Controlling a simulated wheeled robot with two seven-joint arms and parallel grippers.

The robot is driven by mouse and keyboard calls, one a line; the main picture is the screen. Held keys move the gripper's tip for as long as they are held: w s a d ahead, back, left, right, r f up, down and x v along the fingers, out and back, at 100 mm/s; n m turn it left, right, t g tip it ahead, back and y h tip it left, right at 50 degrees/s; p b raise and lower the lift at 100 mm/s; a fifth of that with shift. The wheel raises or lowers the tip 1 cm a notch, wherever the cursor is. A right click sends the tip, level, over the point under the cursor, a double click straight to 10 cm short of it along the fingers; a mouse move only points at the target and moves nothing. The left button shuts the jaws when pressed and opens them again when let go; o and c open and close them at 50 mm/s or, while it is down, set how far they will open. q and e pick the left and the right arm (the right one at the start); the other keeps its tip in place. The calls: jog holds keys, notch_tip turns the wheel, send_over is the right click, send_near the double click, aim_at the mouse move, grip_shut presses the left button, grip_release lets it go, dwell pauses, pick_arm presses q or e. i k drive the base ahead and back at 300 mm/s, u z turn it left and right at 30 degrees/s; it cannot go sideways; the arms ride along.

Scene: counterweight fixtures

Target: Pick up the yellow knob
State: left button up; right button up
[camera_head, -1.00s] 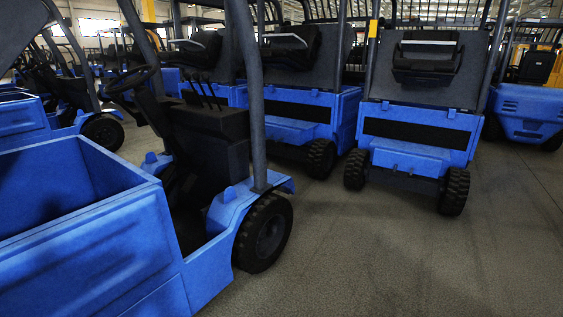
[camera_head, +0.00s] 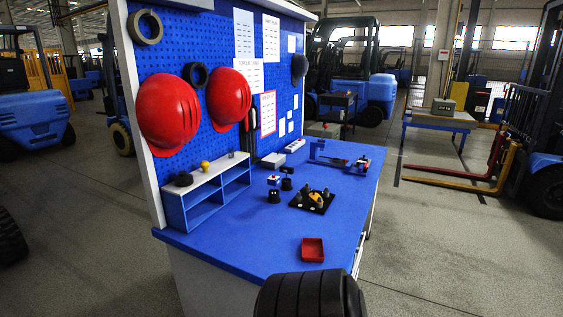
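A small yellow knob-like piece (camera_head: 205,166) stands on top of the small blue and white shelf (camera_head: 207,205) at the left of the blue workbench. Another yellow piece (camera_head: 316,197) sits among dark posts on a black plate (camera_head: 325,207) near the bench's middle. Both are small, and I cannot tell from their shape which one is the yellow knob. Neither of my grippers is in view.
Black cylinders (camera_head: 274,196) and a red tray (camera_head: 313,250) are on the blue bench (camera_head: 240,240). Red helmets (camera_head: 168,113) hang on the pegboard. A dark ribbed round object (camera_head: 311,295) blocks the bench's near edge. Open floor (camera_head: 450,250) lies right.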

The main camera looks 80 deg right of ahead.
aim_at(204, 164)
jog(key=z, duration=2.55)
